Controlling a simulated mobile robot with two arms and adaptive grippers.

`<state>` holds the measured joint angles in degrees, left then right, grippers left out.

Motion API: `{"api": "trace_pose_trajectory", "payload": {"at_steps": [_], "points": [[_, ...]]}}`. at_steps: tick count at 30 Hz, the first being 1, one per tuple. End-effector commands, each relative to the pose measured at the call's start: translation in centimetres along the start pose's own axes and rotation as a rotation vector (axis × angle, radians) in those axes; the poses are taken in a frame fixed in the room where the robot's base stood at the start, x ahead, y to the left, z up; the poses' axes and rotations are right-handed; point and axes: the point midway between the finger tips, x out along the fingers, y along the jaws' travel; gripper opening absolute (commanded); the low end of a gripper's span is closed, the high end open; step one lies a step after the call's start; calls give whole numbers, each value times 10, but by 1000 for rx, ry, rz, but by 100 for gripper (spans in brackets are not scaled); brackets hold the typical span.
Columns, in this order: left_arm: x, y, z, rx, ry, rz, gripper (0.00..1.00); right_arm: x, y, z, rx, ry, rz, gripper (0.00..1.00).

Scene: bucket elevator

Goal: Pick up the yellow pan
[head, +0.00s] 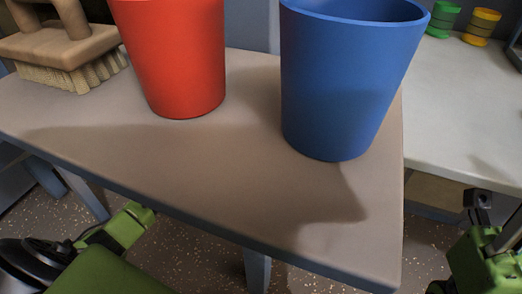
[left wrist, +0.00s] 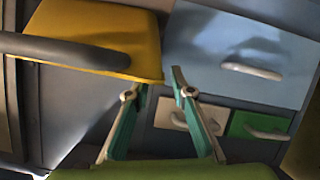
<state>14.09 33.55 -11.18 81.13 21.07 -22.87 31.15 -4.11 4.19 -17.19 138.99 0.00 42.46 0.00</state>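A yellow piece (left wrist: 130,30) with a dark grey bar-like handle (left wrist: 70,50) across it is at the upper left of the left wrist view. It may be the yellow pan, but I cannot tell for sure. My left gripper (left wrist: 156,82) is open, its two teal fingers apart with nothing between them. Its fingertips are near the lower right corner of the yellow piece; I cannot tell whether they touch. No yellow pan shows in the head view. My right arm shows at the lower right of the head view, but its fingers do not.
A red bucket (head: 175,60), a blue bucket (head: 345,85) and a wooden brush (head: 65,50) stand on the brown table (head: 180,165). A white table (head: 465,110) holds green (head: 442,18) and yellow cups (head: 482,26). Drawers (left wrist: 245,70) with handles show in the left wrist view.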

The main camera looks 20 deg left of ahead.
Motion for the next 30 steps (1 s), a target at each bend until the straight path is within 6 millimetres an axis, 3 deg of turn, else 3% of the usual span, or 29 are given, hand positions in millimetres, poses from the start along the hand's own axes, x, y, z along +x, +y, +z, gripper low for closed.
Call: {"api": "trace_pose_trajectory", "payload": {"at_steps": [4,14,17,30], "points": [[16,-1,1,2,2,0,22,2,-2,-2,-4,33,-12,40],[19,0,0,1,-1,0,22,7,-2,-3,-5,40,-16,40],[19,0,0,1,-1,0,0,7,-2,-3,-5,40,-16,40],[18,1,-3,0,2,1,0,8,-2,-4,-5,42,-17,40]]}}
